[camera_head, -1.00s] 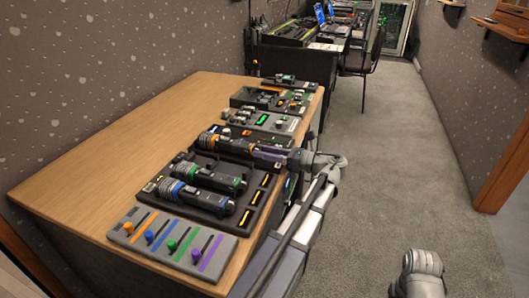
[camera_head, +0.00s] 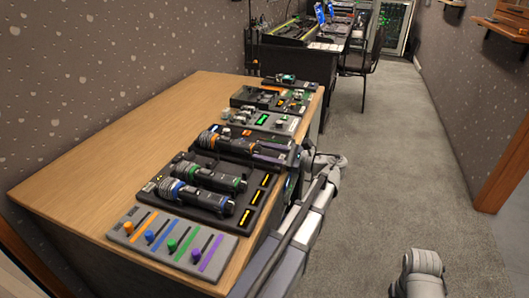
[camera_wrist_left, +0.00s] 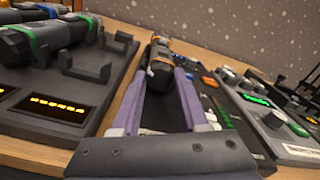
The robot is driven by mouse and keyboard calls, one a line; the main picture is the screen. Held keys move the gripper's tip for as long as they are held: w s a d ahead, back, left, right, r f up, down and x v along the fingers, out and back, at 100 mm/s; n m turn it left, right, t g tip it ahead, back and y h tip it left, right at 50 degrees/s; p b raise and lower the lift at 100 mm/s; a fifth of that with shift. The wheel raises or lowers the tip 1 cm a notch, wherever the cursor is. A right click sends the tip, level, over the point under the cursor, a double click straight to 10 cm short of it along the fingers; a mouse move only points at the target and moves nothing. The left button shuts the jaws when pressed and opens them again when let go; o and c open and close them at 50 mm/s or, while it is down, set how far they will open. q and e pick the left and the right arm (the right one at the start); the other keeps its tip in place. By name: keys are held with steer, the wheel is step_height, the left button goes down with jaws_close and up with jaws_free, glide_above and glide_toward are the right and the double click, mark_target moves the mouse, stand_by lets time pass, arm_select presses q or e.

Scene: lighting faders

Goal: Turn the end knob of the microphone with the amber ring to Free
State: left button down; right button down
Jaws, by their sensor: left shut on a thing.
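The microphone with the amber ring (camera_head: 232,143) lies dark and lengthwise at the table's right side in the head view. Its near end shows in the left wrist view (camera_wrist_left: 160,66), with an amber arc around it. My left gripper (camera_head: 271,151) reaches this end from the right. In the wrist view its purple fingers (camera_wrist_left: 163,80) lie one on each side of the end knob and are shut on it. The knob's markings, including Free, cannot be read. My right gripper is not in view.
Two more microphones, with a blue ring (camera_head: 186,192) and a green ring (camera_head: 228,182), lie nearer on a dark base with lit amber displays. A grey fader panel (camera_head: 130,223) is in front. Further panels (camera_head: 270,121) stand beyond. The table's left side (camera_head: 120,150) is bare.

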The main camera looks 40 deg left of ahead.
arm_select(q)
steer(key=shift+n, duration=0.3)
stand_by(0.4)
steer(key=shift+c, duration=2)
jaws_free()
steer(key=v, duration=0.8)
